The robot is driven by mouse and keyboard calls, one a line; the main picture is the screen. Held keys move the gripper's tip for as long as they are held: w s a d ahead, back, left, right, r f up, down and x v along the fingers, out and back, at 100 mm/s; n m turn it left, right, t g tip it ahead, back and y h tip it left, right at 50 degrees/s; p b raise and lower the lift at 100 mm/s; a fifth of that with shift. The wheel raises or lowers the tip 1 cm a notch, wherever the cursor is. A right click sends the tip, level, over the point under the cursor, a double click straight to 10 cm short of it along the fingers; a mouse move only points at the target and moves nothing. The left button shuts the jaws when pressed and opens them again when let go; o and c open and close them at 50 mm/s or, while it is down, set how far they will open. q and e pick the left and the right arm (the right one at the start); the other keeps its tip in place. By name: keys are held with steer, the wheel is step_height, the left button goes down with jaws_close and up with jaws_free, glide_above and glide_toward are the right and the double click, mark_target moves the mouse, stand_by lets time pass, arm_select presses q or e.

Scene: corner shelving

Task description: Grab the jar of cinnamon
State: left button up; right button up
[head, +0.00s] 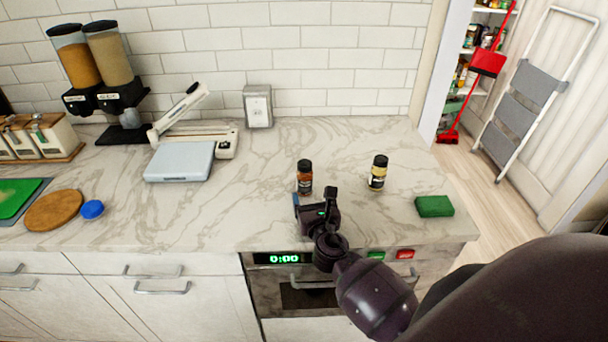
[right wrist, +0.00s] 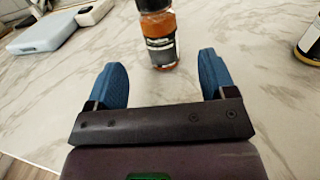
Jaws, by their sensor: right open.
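A small spice jar (head: 305,180) with a black cap, a dark label and reddish-brown contents stands upright on the marble counter; it looks like the cinnamon, though I cannot read its label. It also shows in the right wrist view (right wrist: 161,40), straight ahead between the fingers' directions. My right gripper (head: 313,199) is open and empty, with its blue-padded fingers (right wrist: 162,72) just short of the jar on its near side. A second jar (head: 378,174), with a black cap and pale yellow contents, stands to the right. My left gripper is not in view.
A green sponge (head: 434,206) lies near the counter's right end. A scale (head: 180,162), a blue lid (head: 92,209) and a round wooden board (head: 54,210) lie to the left. The tiled wall (head: 330,60) is behind. The counter around the jar is clear.

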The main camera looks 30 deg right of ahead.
mark_target(307, 182)
steer(key=x, duration=0.3)
steer(key=shift+w+d, duration=0.1)
steer(key=shift+w, duration=0.1)
steer(key=shift+x, duration=2.65)
steer(key=shift+s+r, duration=0.1)
steer(key=shift+r, duration=0.1)
steer(key=c, duration=1.1)
